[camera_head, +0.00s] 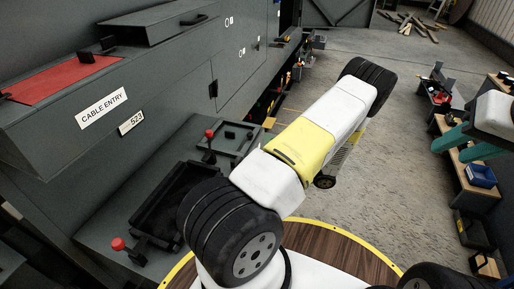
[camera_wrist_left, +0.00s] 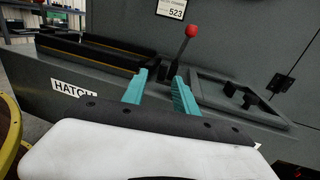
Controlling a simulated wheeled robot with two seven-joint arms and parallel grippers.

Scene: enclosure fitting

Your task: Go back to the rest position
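My left gripper (camera_wrist_left: 160,77) shows in the left wrist view, its two teal fingers apart with nothing between them. Beyond the fingers a red-knobbed lever (camera_wrist_left: 190,32) stands up from the grey ledge. In the head view my left gripper cannot be made out. My right gripper (camera_head: 462,143) is at the right edge of the head view, its teal fingers apart and apparently empty, in front of a workbench. One of my arms crosses the middle of the head view.
A dark enclosure (camera_head: 160,85) with a red panel (camera_head: 62,78) fills the left. Its ledge carries an open bin (camera_head: 150,212), a framed hatch (camera_head: 228,136) and red-knobbed levers (camera_head: 118,244). A workbench (camera_head: 478,180) with a blue bin (camera_head: 481,175) stands right. Concrete floor (camera_head: 400,75) is open between.

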